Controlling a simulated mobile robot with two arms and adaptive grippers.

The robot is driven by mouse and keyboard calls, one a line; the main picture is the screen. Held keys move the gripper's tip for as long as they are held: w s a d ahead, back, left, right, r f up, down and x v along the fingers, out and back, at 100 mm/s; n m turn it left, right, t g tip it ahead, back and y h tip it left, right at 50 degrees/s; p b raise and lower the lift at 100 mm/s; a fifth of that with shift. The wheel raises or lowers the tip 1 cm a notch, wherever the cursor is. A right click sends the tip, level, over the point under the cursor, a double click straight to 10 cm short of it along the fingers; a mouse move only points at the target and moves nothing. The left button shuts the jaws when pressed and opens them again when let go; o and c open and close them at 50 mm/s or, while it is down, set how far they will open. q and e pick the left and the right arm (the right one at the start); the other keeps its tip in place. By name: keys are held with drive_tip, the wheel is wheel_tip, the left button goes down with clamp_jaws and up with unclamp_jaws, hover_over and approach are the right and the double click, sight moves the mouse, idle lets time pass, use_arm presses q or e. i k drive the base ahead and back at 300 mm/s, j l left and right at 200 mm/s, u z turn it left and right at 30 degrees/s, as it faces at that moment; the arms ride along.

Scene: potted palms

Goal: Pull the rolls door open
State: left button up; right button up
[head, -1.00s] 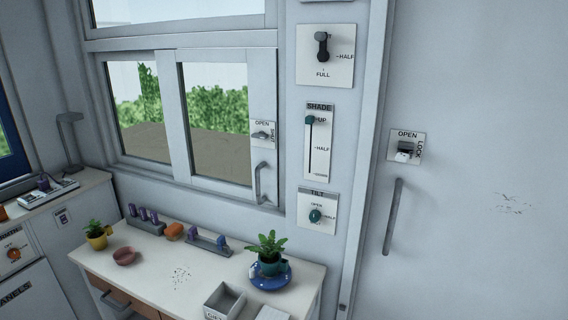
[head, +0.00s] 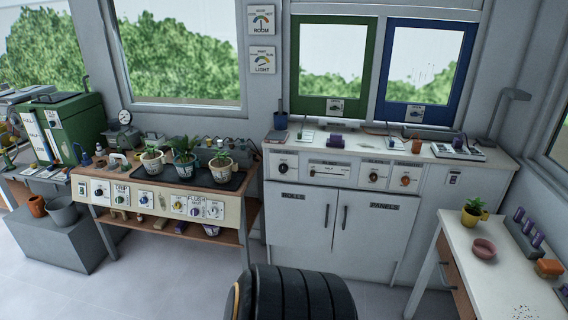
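The rolls door (head: 292,228) is the left of two white doors on the cabinet under the counter in the head view. It carries a dark ROLLS label (head: 292,196) near its top and looks closed. Its thin upright handle (head: 327,216) is at its right edge. The panels door (head: 372,235) is beside it on the right, also closed, with its own handle (head: 344,217) near the seam. Neither of my grippers is in view. A dark ribbed rounded shape at the bottom middle hides a little of the cabinet's foot.
A potting bench (head: 140,203) with potted plants stands left of the cabinet. A grey block (head: 62,240) with pots is farther left. A white table (head: 490,280) with a plant and pink bowl is at the right. The floor (head: 185,275) before the cabinet is largely clear.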

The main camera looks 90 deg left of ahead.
sight(297, 215)
drive_tip(key=u, duration=2.4)
